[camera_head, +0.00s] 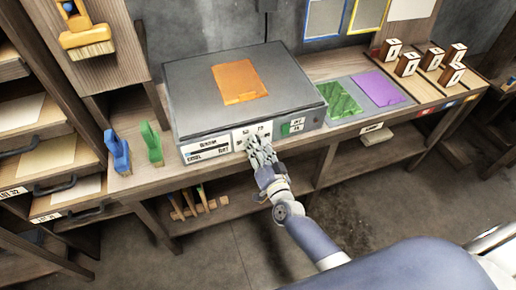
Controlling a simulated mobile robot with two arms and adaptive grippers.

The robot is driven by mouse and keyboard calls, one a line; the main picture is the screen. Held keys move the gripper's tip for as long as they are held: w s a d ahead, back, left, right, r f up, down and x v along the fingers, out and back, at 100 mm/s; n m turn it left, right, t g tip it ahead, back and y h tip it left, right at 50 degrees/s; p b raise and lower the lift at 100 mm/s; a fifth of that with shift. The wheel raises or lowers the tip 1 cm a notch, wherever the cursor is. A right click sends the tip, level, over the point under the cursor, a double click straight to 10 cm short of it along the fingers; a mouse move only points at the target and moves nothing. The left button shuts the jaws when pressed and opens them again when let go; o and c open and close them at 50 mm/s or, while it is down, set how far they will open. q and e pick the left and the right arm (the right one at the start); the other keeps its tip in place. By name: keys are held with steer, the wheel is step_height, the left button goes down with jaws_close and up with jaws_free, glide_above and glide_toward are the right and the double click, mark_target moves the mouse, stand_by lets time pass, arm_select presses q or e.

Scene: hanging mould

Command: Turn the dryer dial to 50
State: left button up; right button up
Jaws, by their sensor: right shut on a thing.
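The dryer is a grey box (190,92) on the wooden bench, with white labelled panels along its front. My right gripper (258,146) is at the middle of that front, against the panel with small markings (240,140). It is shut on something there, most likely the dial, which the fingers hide. I cannot read the dial's setting. A green switch or mark (286,129) shows on the panel to the right of the gripper. My left gripper is not in view.
An orange sheet (239,82) lies on the dryer's top. A blue brush (117,152) and a green brush (151,143) stand left of it. Green (342,99) and purple (378,88) sheets lie right of it, before several wooden blocks (407,64). Floor before the bench is clear.

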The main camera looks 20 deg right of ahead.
steer(key=shift+d+m+b, duration=0.1)
steer(key=shift+m+b, duration=0.5)
steer(key=shift+m, duration=1.6)
steer(key=o, duration=1)
steer(key=shift+s+f, duration=0.1)
steer(key=s, duration=1.1)
steer(key=shift+s+d, duration=0.2)
steer(key=shift+s, duration=0.2)
